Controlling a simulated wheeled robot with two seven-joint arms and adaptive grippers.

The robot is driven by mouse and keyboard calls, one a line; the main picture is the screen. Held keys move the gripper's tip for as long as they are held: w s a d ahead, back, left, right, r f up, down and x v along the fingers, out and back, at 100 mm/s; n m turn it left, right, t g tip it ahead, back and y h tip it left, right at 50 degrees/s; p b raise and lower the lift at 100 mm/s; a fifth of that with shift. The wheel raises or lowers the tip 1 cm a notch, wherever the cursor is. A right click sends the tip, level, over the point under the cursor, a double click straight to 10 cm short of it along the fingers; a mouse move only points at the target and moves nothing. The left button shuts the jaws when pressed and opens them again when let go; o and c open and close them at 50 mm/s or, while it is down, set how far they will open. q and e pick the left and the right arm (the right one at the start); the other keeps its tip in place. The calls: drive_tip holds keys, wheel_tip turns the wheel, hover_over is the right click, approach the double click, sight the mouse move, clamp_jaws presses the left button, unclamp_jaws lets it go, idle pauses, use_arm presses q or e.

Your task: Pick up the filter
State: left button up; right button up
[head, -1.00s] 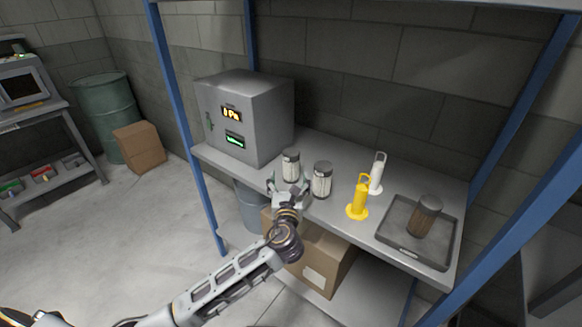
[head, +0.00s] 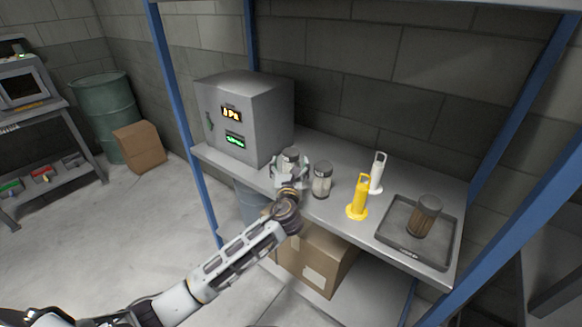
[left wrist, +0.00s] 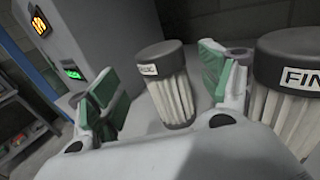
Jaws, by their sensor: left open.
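Two white pleated filters with dark caps stand upright on the shelf. The left filter (head: 291,158) is partly hidden by my left gripper (head: 290,172) in the head view. In the left wrist view this filter (left wrist: 168,85) stands between the green-padded fingers of my open gripper (left wrist: 160,90); I cannot tell whether they touch it. The right filter (head: 322,181) stands just beside the gripper, and its label in the left wrist view (left wrist: 292,95) begins "FIN". A brown filter (head: 424,217) stands in a grey tray (head: 390,232). My right gripper is not in view.
A grey box with lit displays (head: 245,117) stands at the left of the shelf (head: 330,150). A yellow handled object (head: 358,199) and a white one (head: 377,175) stand between the right filter and the tray. Blue posts (head: 183,120) frame the shelf.

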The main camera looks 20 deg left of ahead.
sight(291, 161)
use_arm(q)
drive_tip(key=shift+r+x, duration=0.15)
drive_tip(key=shift+x, duration=0.7)
drive_tip(key=shift+r+x, duration=0.1)
drive_tip(key=shift+x, duration=0.75)
drive_tip(key=shift+w, duration=0.85)
drive_tip(key=c, duration=1.2)
drive_tip(key=shift+c, duration=0.2)
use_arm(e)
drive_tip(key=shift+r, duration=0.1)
use_arm(q)
wheel_tip(291, 161, up, 9)
drive_tip(key=shift+f+p, duration=0.1)
drive_tip(key=shift+p, duration=0.55)
drive_tip(key=shift+r, duration=0.6)
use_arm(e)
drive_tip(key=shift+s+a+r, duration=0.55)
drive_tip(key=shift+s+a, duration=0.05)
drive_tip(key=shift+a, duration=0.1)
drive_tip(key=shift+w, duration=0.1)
